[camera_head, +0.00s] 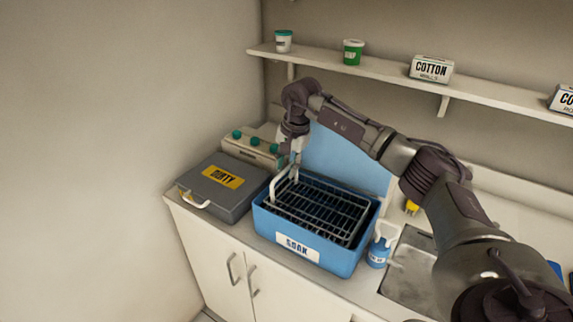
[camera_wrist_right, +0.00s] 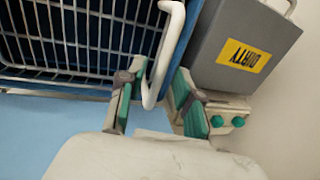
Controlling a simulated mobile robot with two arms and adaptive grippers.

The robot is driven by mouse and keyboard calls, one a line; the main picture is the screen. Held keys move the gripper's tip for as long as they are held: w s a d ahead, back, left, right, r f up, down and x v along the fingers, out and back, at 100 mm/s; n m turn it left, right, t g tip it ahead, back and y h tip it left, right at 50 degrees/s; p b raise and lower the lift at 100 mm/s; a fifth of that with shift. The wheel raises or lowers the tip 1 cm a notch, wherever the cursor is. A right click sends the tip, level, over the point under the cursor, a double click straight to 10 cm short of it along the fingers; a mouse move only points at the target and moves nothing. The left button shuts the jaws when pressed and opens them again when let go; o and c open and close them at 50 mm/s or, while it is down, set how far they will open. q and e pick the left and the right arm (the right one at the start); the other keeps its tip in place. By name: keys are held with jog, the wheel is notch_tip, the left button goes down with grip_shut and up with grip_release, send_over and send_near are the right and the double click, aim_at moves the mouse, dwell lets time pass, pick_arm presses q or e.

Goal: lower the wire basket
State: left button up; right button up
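The dark wire basket (camera_head: 318,212) sits inside the blue tub labelled SOAK (camera_head: 349,262). Its white handle (camera_head: 280,181) stands up at the tub's left side. In the right wrist view, the basket (camera_wrist_right: 85,35) is at upper left and the handle (camera_wrist_right: 173,38) runs down between my fingers. My right gripper (camera_head: 297,166) is at the handle, pointing down. In the wrist view the gripper (camera_wrist_right: 158,84) is open, with a finger on each side of the handle and gaps showing. How deep the basket sits is hard to tell. My left gripper is out of view.
A grey case labelled DIRTY (camera_head: 203,189) stands left of the tub, with a box with teal knobs (camera_head: 252,149) behind it. A blue bottle (camera_head: 378,252) and a metal sink (camera_head: 411,270) are to the right. A shelf (camera_head: 390,76) runs above.

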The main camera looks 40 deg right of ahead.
aim_at(285, 195)
grip_shut()
notch_tip(285, 195, down, 8)
jog(key=b, duration=0.5)
jog(key=shift+s+f, duration=0.1)
jog(key=shift+o, duration=1)
grip_release()
